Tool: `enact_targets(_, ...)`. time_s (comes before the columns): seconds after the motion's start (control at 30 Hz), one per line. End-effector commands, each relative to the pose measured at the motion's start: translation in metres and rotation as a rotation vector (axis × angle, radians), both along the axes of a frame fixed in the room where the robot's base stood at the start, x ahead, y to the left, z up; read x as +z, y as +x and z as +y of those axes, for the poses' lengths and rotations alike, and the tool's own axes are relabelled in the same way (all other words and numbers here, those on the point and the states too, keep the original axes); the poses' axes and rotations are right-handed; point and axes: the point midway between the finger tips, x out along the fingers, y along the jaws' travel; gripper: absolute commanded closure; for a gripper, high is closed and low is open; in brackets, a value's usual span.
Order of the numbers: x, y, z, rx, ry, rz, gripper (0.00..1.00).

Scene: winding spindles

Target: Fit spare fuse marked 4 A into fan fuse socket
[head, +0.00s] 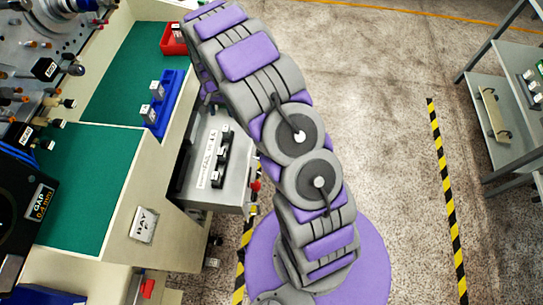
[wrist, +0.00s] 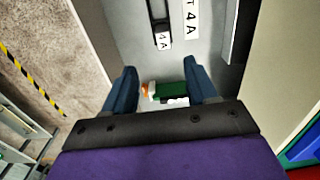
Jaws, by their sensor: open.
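My gripper (wrist: 160,66) is open in the wrist view, its two blue fingers apart over the grey panel. A black fuse holder with a white "4 A" tag (wrist: 163,40) lies beyond the fingertips, beside a white label strip (wrist: 192,22) ending in "T 4 A". A green piece with an orange and white end (wrist: 166,91) shows between the fingers; I cannot tell what it is or whether it is touched. In the head view, my arm hides the gripper. Which socket is the fan's is unreadable.
A blue rack (head: 166,118) with white tagged pieces stands on the green mat (head: 110,105), left of my arm. The bench edge (head: 165,150) rises beside the panel. Open floor (head: 380,110) and a shelf (head: 500,130) lie right.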

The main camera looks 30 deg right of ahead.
Motion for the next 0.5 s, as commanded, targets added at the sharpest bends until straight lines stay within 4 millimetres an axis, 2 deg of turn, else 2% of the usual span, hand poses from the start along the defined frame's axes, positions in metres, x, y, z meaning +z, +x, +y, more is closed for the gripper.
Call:
enact_targets(0.07,0.021,-0.008,-0.002,0.019,-0.006,0.0,0.43)
enact_targets(0.27,0.086,-0.049,-0.008,0.087,-0.018,0.019,0.43)
enact_targets(0.5,0.154,-0.113,-0.01,0.178,-0.019,0.049,0.43)
